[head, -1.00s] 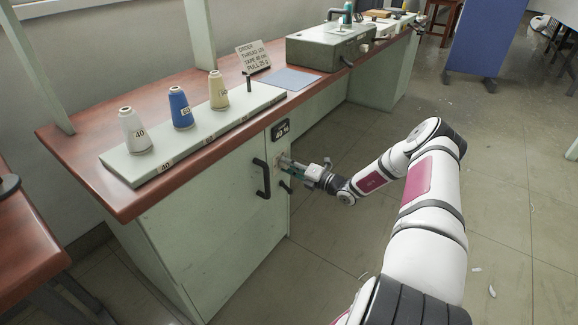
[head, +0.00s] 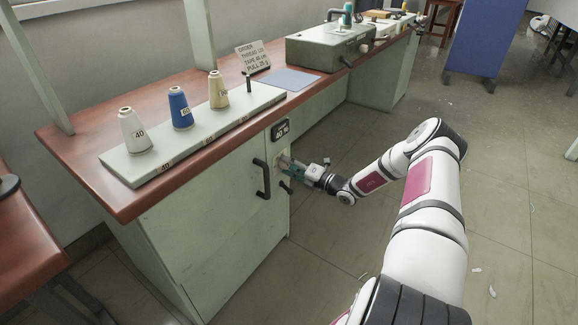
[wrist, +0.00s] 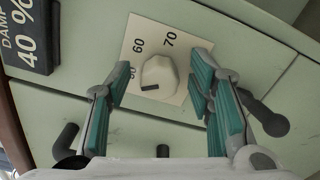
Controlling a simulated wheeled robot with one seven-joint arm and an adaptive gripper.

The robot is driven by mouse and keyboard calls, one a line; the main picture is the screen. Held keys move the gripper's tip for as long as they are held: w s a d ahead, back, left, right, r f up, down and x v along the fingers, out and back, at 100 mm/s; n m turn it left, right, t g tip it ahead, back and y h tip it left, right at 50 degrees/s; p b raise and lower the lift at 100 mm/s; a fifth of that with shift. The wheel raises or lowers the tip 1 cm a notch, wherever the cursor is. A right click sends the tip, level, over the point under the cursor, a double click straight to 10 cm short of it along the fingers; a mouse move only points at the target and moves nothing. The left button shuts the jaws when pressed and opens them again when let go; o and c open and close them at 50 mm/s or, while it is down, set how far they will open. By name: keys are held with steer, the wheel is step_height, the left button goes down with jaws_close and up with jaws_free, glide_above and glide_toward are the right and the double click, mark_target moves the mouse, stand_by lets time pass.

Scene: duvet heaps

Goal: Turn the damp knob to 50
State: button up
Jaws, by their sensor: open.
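The damp knob (wrist: 160,72) is a pale, faceted knob on a cream scale plate (wrist: 185,40) on the cabinet front. In the wrist view 60 and 70 are readable; another number is partly hidden by the left finger. The knob's dark mark points to the lower left, below these numbers. A dark display (wrist: 28,35) reads DAMP 40 %; it also shows in the head view (head: 281,130). My gripper (wrist: 160,80) is open, its teal-padded fingers on either side of the knob with visible gaps. In the head view my gripper (head: 288,166) is at the cabinet front, hiding the knob.
A black door handle (head: 261,179) stands out left of my gripper. The bench top (head: 100,185) above holds a rack with three thread cones, a sign card (head: 252,57) and a grey-green machine (head: 327,48). The floor right of the cabinet is mostly open.

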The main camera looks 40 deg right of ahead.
steer(key=shift+s, duration=0.1)
steer(key=v, duration=1.1)
steer(key=shift+s+d, duration=0.15)
steer(key=shift+s, duration=0.25)
